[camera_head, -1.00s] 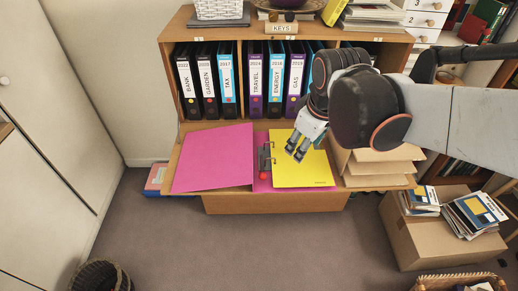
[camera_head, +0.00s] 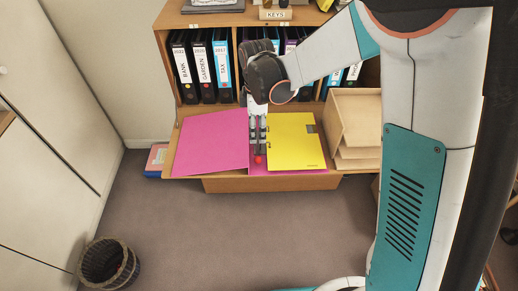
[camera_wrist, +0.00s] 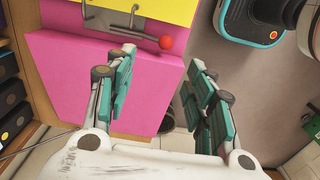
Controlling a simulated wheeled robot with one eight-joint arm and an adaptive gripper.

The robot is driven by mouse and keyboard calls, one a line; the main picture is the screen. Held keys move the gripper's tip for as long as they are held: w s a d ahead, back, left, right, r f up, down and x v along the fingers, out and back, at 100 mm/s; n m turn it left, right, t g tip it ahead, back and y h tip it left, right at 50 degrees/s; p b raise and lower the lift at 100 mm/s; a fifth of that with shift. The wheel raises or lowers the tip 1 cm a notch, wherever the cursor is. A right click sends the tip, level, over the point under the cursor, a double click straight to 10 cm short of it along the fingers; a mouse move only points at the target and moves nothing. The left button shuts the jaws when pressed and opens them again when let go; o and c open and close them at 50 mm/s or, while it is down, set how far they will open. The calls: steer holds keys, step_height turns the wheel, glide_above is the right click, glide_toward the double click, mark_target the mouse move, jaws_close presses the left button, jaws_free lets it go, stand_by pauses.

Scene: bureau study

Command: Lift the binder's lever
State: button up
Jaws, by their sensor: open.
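The pink binder (camera_head: 212,150) lies open on the desk flap, with yellow sheets (camera_head: 293,143) on its right half. Its lever ends in a red ball (camera_head: 258,159) at the near edge of the metal mechanism. In the wrist view the red ball (camera_wrist: 165,42) and the metal lever (camera_wrist: 128,31) show clearly. My gripper (camera_head: 257,138) hangs over the mechanism and hides part of it. In the wrist view my gripper (camera_wrist: 163,60) is open and empty, and the ball appears in the gap between the fingertips. I cannot tell the remaining distance to it.
Upright binders (camera_head: 201,68) fill the shelf behind. A wooden tray stack (camera_head: 354,130) stands close right of the yellow sheets. A wicker basket (camera_head: 108,263) is on the floor at left. My arm covers the right side of the head view.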

mark_target(258, 156)
step_height(258, 156, down, 13)
steer(key=b, duration=0.4)
steer(key=shift+f, duration=0.1)
jaws_close()
